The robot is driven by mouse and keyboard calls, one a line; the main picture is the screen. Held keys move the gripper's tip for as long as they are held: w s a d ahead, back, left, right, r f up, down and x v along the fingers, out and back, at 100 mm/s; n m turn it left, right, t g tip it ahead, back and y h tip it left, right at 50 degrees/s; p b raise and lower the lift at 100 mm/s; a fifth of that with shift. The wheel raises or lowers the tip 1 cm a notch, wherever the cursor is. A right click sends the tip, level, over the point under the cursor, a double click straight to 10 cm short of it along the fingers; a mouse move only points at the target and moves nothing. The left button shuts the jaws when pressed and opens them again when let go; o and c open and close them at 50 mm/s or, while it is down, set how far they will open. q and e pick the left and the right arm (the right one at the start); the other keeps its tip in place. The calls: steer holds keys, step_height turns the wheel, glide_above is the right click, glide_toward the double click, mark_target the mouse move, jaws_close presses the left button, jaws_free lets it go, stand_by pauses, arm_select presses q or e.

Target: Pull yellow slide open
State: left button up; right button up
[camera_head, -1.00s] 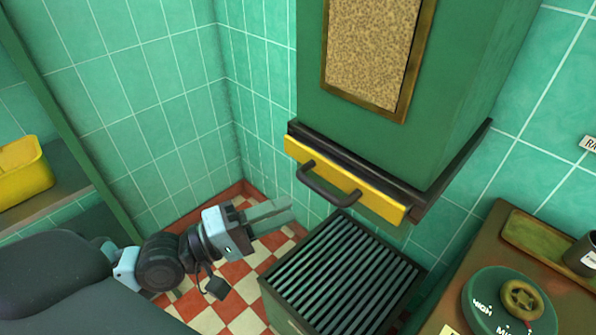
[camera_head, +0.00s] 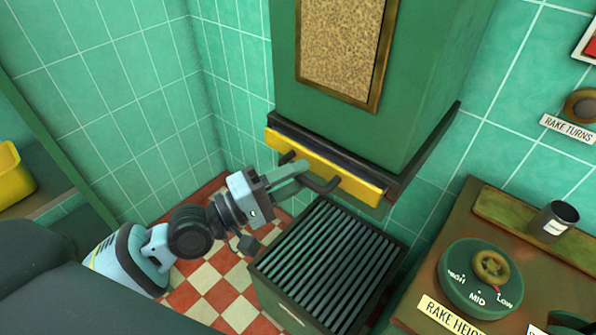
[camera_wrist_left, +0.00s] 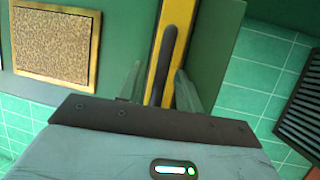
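The yellow slide (camera_head: 356,185) is a yellow front bar in a dark frame under the green box. It looks closed against the box. Its dark bar handle (camera_head: 325,186) stands off the front. My left gripper (camera_head: 300,170) is at the handle, with its fingers partly hiding the handle's middle. In the left wrist view, the handle (camera_wrist_left: 168,50) runs along the yellow front (camera_wrist_left: 154,66) and between the two spread fingers (camera_wrist_left: 160,92). The left gripper is open, with gaps visible beside the handle. My right gripper is not in view.
The green box (camera_head: 420,80) with a speckled panel (camera_head: 342,45) hangs above. A slatted dark grate (camera_head: 325,262) stands just below the handle. A control desk (camera_head: 440,240) with a round knob (camera_head: 482,277) is at the right. Checkered floor (camera_head: 215,290) lies below my left arm.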

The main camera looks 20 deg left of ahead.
arm_select(q)
steer(key=shift+w+d+r, duration=0.1)
steer(key=shift+w+d, duration=0.2)
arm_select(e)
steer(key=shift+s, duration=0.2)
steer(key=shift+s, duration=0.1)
arm_select(q)
jaws_close()
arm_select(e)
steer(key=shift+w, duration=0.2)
